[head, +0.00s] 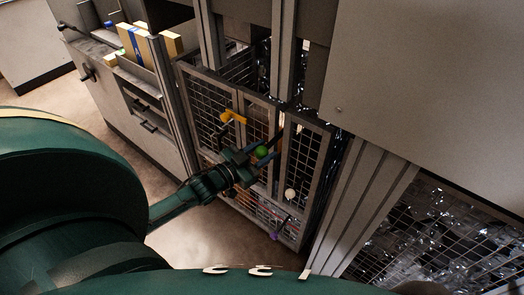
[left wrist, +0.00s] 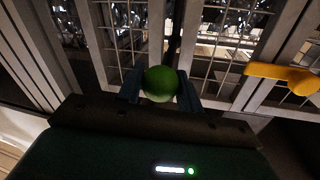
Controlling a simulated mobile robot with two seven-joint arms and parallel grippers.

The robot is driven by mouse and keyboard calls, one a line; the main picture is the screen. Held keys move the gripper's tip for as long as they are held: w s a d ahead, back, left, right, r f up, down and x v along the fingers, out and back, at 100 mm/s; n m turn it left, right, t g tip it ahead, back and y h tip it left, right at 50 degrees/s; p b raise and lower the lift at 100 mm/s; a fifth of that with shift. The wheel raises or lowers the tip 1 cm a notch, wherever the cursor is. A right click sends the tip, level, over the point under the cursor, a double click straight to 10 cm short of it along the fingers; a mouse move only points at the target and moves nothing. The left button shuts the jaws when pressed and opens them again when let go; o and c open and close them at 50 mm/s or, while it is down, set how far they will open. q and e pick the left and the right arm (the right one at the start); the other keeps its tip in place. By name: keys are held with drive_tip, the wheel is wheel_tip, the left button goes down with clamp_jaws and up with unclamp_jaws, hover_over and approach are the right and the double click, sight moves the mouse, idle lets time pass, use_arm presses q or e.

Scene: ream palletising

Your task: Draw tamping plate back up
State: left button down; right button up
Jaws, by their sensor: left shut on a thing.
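My left gripper (head: 258,154) is shut on a round green knob (head: 262,151) in front of a wire-mesh guard. In the left wrist view the green knob (left wrist: 160,83) sits between the two fingers (left wrist: 160,90). A dark rod (left wrist: 175,42) shows beyond the knob, toward the opening between mesh panels. I cannot make out the tamping plate itself; the space behind the mesh is dark and cluttered with bright reflections. My right gripper is not in view.
A yellow handle (head: 233,117) sticks out of the mesh door (head: 205,110) beside my gripper. A white knob (head: 290,194) and a purple knob (head: 275,235) are lower down. A grey cabinet (head: 115,100) with boxes stands left. A large panel (head: 430,80) fills the upper right.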

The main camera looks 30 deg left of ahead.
use_arm(q)
drive_tip(key=shift+w+a+r, duration=0.1)
drive_tip(key=shift+w+r, duration=0.05)
drive_tip(key=shift+r, duration=0.35)
drive_tip(key=c, duration=1.3)
unclamp_jaws()
drive_tip(key=o, duration=0.4)
drive_tip(key=shift+f, duration=0.25)
drive_tip(key=shift+c, duration=0.2)
drive_tip(key=v, duration=1.3)
drive_tip(key=shift+s, duration=0.2)
